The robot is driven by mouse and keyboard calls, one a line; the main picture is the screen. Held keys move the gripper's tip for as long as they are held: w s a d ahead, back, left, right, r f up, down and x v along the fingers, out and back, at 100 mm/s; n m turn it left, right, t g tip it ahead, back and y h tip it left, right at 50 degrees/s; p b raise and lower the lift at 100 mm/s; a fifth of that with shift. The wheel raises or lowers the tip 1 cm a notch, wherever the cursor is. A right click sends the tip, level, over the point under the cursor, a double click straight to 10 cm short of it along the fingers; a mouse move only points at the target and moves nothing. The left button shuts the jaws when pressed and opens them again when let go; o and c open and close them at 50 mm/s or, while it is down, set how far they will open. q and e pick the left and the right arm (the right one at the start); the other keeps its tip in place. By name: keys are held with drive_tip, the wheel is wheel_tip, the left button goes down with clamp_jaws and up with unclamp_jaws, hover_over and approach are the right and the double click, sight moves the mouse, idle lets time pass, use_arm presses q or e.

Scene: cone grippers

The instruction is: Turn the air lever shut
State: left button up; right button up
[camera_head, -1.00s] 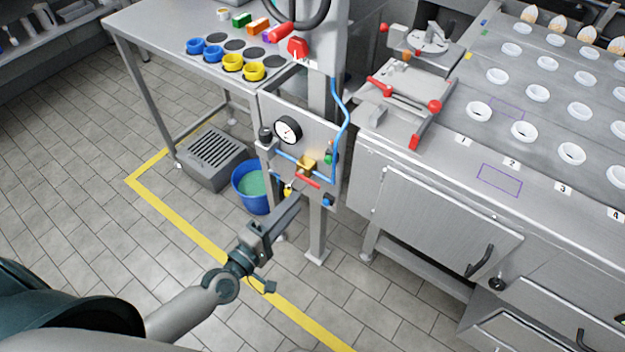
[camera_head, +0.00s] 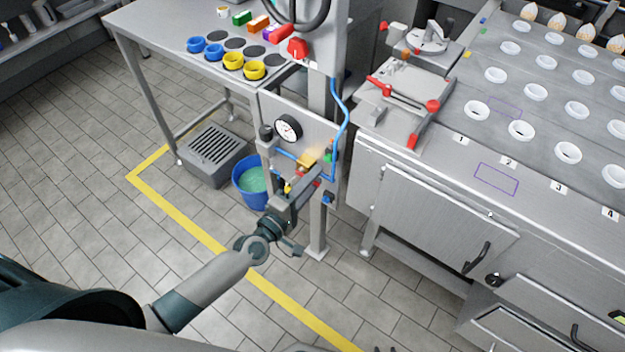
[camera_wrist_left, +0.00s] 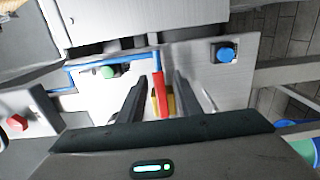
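The air lever is a red handle (camera_wrist_left: 160,96) on a brass-yellow valve (camera_head: 309,157), on the grey panel of the post. In the head view my left gripper (camera_head: 310,178) is at the panel and hides most of the lever. In the left wrist view the gripper's two dark fingers (camera_wrist_left: 158,97) are open, one on each side of the red handle, with a gap on both sides. The yellow valve body shows behind the handle. My right gripper is not in view.
A pressure gauge (camera_head: 288,128) and a blue hose (camera_head: 344,110) are on the panel near the lever. A blue knob (camera_wrist_left: 225,53) and a green button (camera_wrist_left: 108,72) flank it. A blue bucket (camera_head: 246,183) stands behind my arm. The steel cabinet (camera_head: 440,215) is to the right.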

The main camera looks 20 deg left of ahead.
use_arm(q)
clamp_jaws()
